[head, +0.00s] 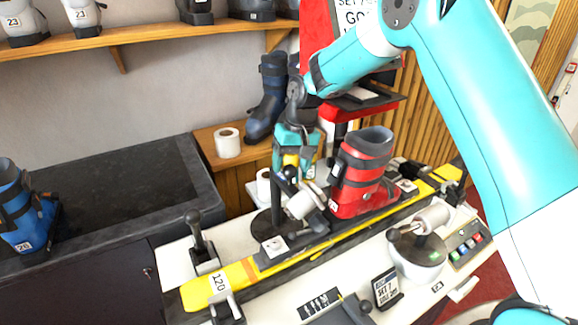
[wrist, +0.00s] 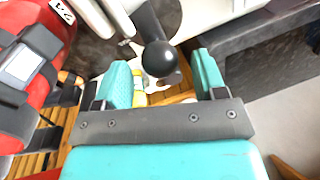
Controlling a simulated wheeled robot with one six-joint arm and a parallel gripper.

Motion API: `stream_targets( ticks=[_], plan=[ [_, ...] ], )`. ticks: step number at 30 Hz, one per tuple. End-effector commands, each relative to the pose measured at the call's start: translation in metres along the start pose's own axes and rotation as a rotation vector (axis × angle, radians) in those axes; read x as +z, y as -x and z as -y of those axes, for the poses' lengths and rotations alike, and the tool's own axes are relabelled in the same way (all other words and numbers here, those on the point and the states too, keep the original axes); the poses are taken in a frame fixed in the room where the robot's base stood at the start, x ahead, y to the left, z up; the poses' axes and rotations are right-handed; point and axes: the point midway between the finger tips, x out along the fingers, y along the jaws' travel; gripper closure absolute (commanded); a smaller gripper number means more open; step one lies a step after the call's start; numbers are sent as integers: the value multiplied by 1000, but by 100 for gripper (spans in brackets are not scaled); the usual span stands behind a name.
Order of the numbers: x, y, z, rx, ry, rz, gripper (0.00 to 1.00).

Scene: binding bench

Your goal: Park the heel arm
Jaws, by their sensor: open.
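The heel arm appears to be the black lever with a round ball knob. In the wrist view its knob (wrist: 160,58) stands just ahead of the space between my fingers, with the stem running up away from me. In the head view a dark post (head: 277,208) rises from a round black base beside the red boot (head: 362,175), with a white cylinder (head: 303,203) next to it. My gripper (head: 297,168) reaches down at the top of this post, its teal fingers partly hidden by the arm. In the wrist view my gripper (wrist: 162,80) is open and empty, with fingers apart.
The red boot stands upright on the yellow ski (head: 345,240) and also fills the left of the wrist view (wrist: 30,75). Black clamps (head: 203,250) hold the ski. A paper roll (head: 228,142) sits behind.

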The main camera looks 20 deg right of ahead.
Motion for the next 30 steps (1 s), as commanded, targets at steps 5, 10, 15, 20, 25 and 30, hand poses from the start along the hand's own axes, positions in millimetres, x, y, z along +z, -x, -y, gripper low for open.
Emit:
stream_targets(
  ticks=[5,10,15,20,25,30],
  plan=[
    [0,-17,0,1,0,0,36],
    [0,-23,0,0,0,-1,36],
    [0,-23,0,0,0,-1,36],
    [0,-23,0,0,0,-1,68],
    [0,-23,0,0,0,-1,100],
    [-2,-22,-4,0,-17,-5,100]
  ],
)
